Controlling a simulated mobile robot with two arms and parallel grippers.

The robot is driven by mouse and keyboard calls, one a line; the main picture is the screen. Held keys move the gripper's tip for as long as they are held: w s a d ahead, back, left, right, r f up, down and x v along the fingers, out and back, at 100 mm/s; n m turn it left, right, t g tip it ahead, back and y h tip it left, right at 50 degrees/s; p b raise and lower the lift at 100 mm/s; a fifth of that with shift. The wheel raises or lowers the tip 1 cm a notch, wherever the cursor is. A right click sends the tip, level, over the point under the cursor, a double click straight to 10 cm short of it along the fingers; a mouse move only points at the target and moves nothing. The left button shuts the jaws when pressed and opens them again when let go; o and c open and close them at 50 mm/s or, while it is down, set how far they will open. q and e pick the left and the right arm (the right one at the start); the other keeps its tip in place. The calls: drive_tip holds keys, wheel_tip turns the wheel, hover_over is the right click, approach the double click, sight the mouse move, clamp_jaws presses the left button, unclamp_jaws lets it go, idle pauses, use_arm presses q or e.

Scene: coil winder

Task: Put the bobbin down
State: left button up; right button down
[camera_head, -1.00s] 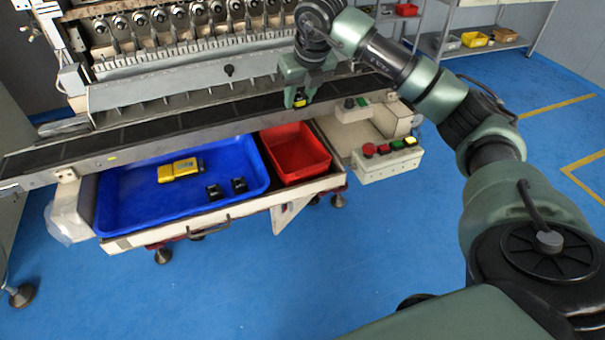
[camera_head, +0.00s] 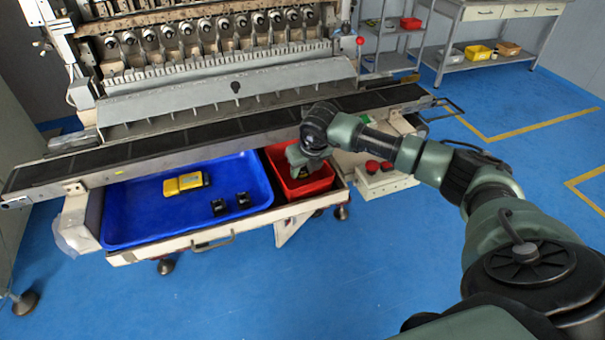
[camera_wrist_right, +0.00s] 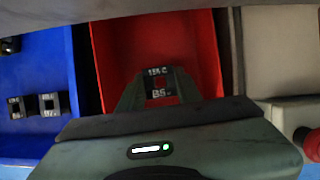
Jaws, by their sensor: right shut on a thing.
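My right gripper (camera_head: 300,172) is over the red bin (camera_head: 322,184) in the head view, reaching down into it. In the right wrist view its fingers (camera_wrist_right: 158,92) are shut on a small black bobbin (camera_wrist_right: 160,84) with white lettering. The bobbin is seen against the inside of the red bin (camera_wrist_right: 207,55); I cannot tell whether it touches the floor of the bin. In the head view the hand mostly hides the bobbin. My left gripper is not in view.
A blue tray (camera_head: 140,215) left of the red bin holds a yellow device (camera_head: 186,183) and two black bobbins (camera_head: 219,207). The machine's dark conveyor (camera_head: 130,152) runs just behind. A control box with red buttons (camera_head: 372,167) is close on the right.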

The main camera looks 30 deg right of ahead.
wheel_tip(320, 180, down, 2)
drive_tip(key=shift+f, duration=0.2)
drive_tip(key=shift+f, duration=0.1)
drive_tip(key=c, duration=1)
unclamp_jaws()
drive_tip(key=shift+o, duration=0.2)
